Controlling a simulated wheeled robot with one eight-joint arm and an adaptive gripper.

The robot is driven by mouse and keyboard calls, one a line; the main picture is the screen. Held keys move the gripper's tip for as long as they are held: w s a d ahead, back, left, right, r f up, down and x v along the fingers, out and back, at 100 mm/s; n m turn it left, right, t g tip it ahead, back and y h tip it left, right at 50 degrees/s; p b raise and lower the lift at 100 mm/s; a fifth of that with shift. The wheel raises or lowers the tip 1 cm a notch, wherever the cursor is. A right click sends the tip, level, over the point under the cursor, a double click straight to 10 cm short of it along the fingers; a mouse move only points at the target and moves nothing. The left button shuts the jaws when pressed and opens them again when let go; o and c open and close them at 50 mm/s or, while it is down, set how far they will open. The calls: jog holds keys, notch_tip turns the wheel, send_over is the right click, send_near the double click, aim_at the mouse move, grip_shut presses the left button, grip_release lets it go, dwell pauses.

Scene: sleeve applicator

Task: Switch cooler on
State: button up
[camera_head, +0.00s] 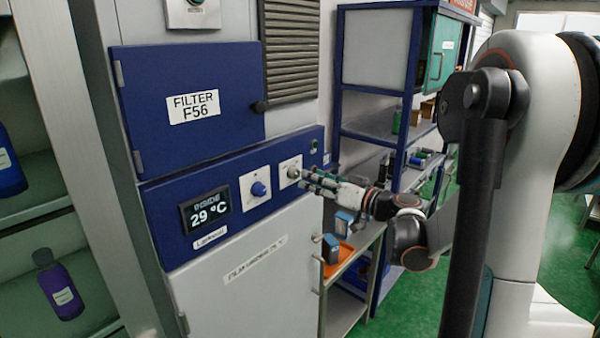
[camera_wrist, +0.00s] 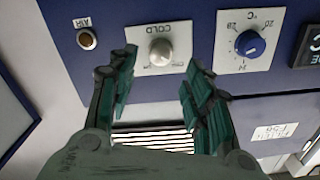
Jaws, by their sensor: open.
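The cooler is a grey cabinet with a blue control panel (camera_head: 222,234). A white plate on the panel carries a pale round knob (camera_head: 293,173). In the wrist view this knob (camera_wrist: 160,51) has a "COLD" label on its plate. My gripper (camera_head: 308,181) is open, with its green-padded fingers directed at the knob. In the wrist view my gripper (camera_wrist: 160,72) has one finger on each side of the knob plate, and the knob shows between them. Nothing is held. I cannot tell whether the fingers touch the panel.
A blue temperature dial (camera_head: 259,189) and a display (camera_head: 205,211) reading 29 °C are beside the knob. A small "AIR" button (camera_wrist: 87,40) is on its other side. The blue filter door (camera_head: 190,125) is above. A bench with an orange tray (camera_head: 340,263) stands right of the cabinet.

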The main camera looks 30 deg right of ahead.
aim_at(298, 173)
jog(key=p+x, duration=0.1)
jog(key=x, duration=0.4)
jog(key=shift+w+a, duration=0.15)
jog(key=shift+w, duration=0.2)
jog(key=shift+c, duration=0.2)
jog(key=c, duration=1)
